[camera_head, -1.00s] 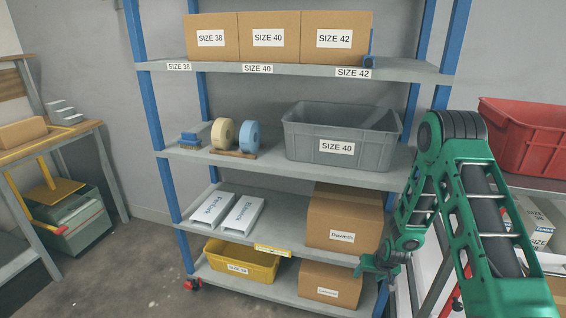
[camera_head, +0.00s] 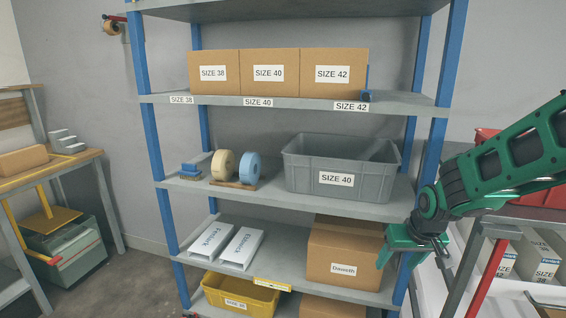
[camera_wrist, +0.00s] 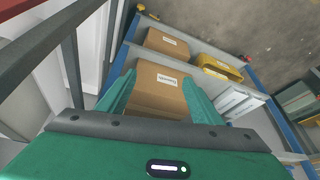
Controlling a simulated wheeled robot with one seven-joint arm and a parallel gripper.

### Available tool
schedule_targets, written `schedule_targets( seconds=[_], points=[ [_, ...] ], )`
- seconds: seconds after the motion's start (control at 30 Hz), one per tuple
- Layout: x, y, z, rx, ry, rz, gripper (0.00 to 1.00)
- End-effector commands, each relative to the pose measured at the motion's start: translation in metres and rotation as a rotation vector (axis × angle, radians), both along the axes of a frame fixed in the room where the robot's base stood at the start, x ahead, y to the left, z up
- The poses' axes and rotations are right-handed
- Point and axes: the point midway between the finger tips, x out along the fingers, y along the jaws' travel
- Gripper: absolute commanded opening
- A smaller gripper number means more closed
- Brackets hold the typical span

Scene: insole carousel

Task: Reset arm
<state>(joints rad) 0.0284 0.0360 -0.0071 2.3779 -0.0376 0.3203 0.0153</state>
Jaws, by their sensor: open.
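My green gripper (camera_head: 399,259) is at the right side of the blue-and-grey shelf rack, in front of its right post. Its fingers point left and down. In the wrist view its two fingers (camera_wrist: 160,92) stand apart with nothing held between them. A cardboard box (camera_wrist: 158,84) on the rack shows beyond and between the fingers. The same box (camera_head: 343,250) sits on a lower shelf in the head view, just left of my fingers. I cannot tell the exact gap between them.
A grey SIZE 40 bin (camera_head: 340,165) and tape rolls (camera_head: 249,167) stand on the middle shelf. Boxes (camera_head: 269,73) line the shelf above. A yellow bin (camera_head: 240,293) sits low. A red bin (camera_head: 484,137) and a cart frame (camera_head: 487,277) are at right. Open floor lies at left.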

Motion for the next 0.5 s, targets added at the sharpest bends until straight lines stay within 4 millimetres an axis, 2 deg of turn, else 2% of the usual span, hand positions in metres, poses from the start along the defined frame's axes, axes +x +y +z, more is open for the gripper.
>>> schedule_targets(
  seconds=[0.03,0.2,0.5],
  points=[
    [-0.013,0.001,0.015,-0.004,-0.008,0.005,0.59],
    [-0.056,0.003,0.048,-0.017,-0.005,0.014,0.59],
    [-0.123,0.003,0.082,-0.032,-0.002,0.025,0.59]
  ],
)
